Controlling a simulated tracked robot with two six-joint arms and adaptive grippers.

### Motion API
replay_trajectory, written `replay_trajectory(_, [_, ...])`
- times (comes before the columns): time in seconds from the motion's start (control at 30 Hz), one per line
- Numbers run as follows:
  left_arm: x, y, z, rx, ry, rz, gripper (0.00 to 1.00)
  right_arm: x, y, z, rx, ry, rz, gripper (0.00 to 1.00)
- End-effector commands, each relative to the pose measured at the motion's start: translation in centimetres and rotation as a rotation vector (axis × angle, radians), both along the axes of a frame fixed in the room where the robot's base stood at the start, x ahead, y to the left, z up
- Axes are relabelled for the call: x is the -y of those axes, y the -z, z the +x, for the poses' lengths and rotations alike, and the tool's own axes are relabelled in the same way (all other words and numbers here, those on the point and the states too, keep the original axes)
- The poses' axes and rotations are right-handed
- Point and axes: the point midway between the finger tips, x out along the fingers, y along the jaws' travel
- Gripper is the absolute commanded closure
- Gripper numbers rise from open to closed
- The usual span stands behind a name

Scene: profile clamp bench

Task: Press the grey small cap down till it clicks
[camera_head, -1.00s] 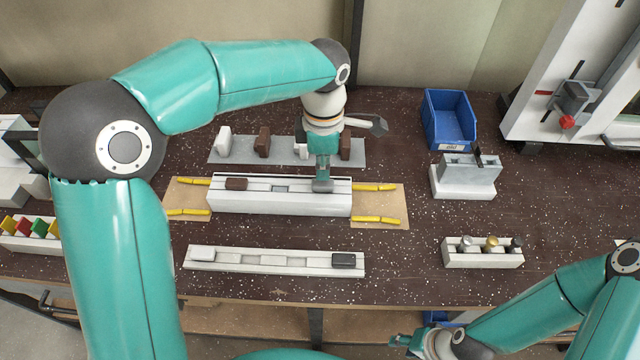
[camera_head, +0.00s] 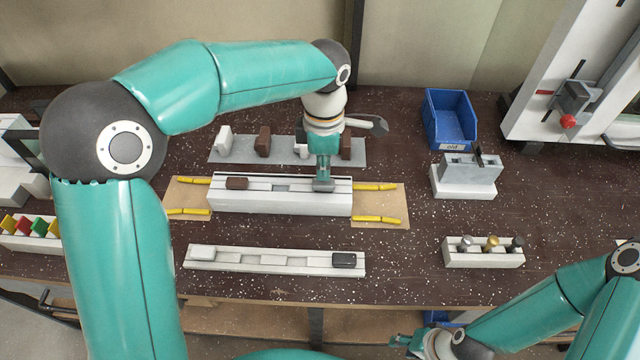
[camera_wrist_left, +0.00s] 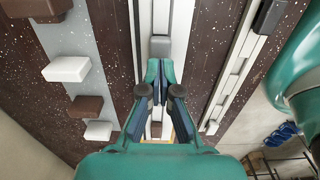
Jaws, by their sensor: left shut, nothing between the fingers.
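The grey small cap (camera_head: 323,187) sits in the slot near the right end of the white profile (camera_head: 280,204). It also shows in the left wrist view (camera_wrist_left: 160,47), just beyond the fingertips. My left gripper (camera_head: 322,172) is shut and empty, pointing down over this cap. The fingertips (camera_wrist_left: 160,72) appear at or very close to its near edge; I cannot tell whether they touch it or how deep it is seated. A brown cap (camera_head: 237,183) sits near the left end of the profile. My right gripper (camera_head: 403,341) is low at the front; its finger opening is unclear.
A grey plate (camera_head: 232,156) with white and brown blocks lies behind the profile. In front is a tray (camera_head: 250,262) with a white and a black cap. Yellow strips (camera_head: 375,187) flank the profile. A blue bin (camera_head: 447,120) and a holder with knobs (camera_head: 483,256) stand to the right.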

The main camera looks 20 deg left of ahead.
Motion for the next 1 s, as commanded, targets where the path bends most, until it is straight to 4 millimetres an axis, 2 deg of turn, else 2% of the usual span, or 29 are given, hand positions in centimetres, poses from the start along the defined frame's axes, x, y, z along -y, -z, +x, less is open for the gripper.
replay_trajectory(0.2, [0.0,0.9,0.0,0.0,0.0,0.0,1.0,0.0,0.7,0.0,0.0,0.0,0.0,0.6])
replay_trajectory(1.0, [0.0,1.7,0.0,0.0,0.001,0.0,1.0,0.0,1.3,0.0,0.0,0.0,0.0,0.6])
